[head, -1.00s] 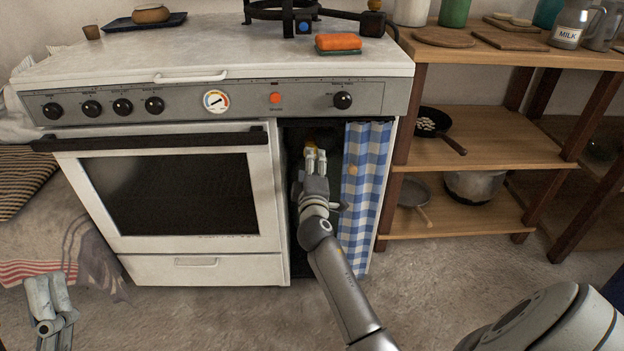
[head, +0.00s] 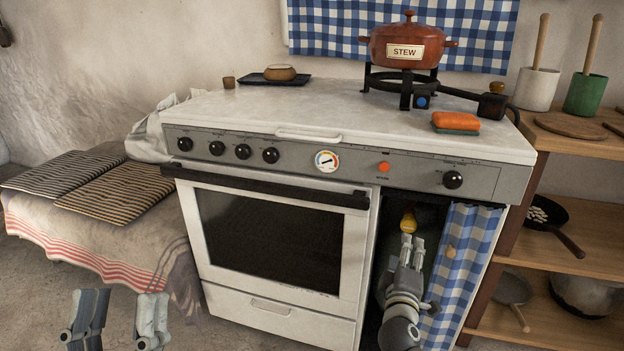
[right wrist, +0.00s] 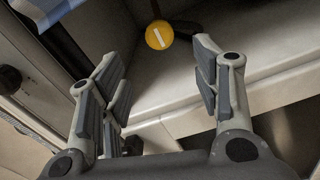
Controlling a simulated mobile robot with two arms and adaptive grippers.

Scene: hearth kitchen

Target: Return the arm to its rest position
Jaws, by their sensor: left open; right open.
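My right gripper (head: 411,250) reaches into the open compartment at the right of the stove, beside the blue checked curtain (head: 462,260). Its fingers are apart and empty in the right wrist view (right wrist: 160,80). A round yellow knob (head: 408,222) shows just beyond its fingertips; in the right wrist view the knob (right wrist: 159,35) has a white bar and lies ahead of the fingers, apart from them. My left gripper (head: 118,305) is open and empty at the bottom left, in front of the bench. Its arm is out of view.
The white stove (head: 290,110) bears a burner with a red stew pot (head: 408,42), an orange sponge (head: 455,120) and a dark tray (head: 262,79). A wooden shelf (head: 560,240) stands close at the right. A bench with striped cushions (head: 115,190) is at the left.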

